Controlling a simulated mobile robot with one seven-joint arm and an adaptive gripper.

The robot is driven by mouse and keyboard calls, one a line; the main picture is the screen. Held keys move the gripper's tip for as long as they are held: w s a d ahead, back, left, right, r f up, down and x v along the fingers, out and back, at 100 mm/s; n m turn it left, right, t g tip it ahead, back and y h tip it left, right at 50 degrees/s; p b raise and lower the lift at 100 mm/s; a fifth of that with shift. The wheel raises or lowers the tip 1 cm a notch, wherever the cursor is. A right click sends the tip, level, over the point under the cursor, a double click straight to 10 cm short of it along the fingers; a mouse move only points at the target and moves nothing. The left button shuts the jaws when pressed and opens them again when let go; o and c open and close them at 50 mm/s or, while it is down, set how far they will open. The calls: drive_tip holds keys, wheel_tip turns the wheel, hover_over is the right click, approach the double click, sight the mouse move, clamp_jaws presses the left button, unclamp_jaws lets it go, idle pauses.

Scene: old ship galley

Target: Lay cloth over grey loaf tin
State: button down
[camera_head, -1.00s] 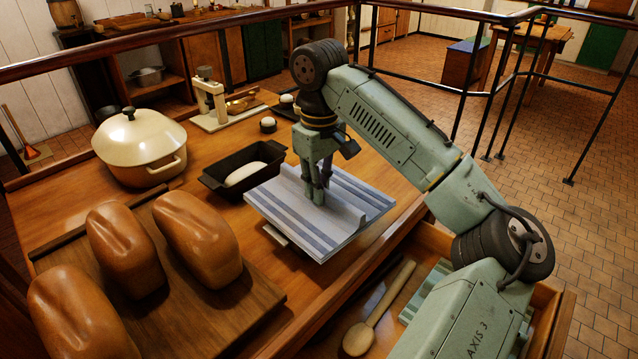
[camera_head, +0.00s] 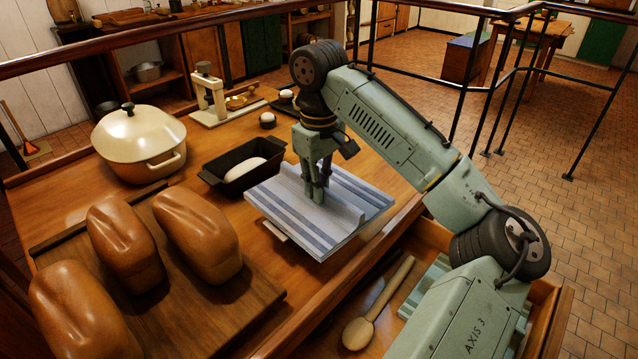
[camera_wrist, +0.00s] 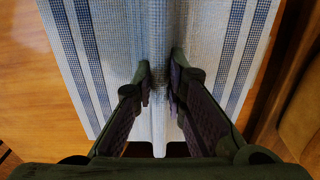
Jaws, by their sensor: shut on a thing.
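The cloth (camera_head: 290,217), white with blue stripes, lies flat on the worktop with a ridge raised along its middle. In the wrist view the cloth (camera_wrist: 115,60) runs between my fingers as a fold. My gripper (camera_head: 317,197) points down, its fingertips shut on this fold. In the wrist view my gripper (camera_wrist: 160,82) pinches the fold from both sides. A dark loaf tin (camera_head: 214,184) with pale dough in it stands just left of and behind the cloth, uncovered. It looks dark grey to black. A small pale piece (camera_head: 275,232) sticks out under the cloth's near left edge.
A cream lidded pot (camera_head: 138,145) stands behind left. Several brown loaves (camera_head: 197,233) lie on a wooden board (camera_head: 240,295) at the near left. A wooden spoon (camera_head: 360,330) lies in the open drawer at the front. Small round pots (camera_head: 267,121) stand behind the tin.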

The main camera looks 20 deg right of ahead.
drive_tip(key=shift+f, duration=0.15)
drive_tip(key=c, duration=1.5)
unclamp_jaws()
drive_tip(key=shift+c, duration=0.2)
drive_tip(key=shift+r, duration=4)
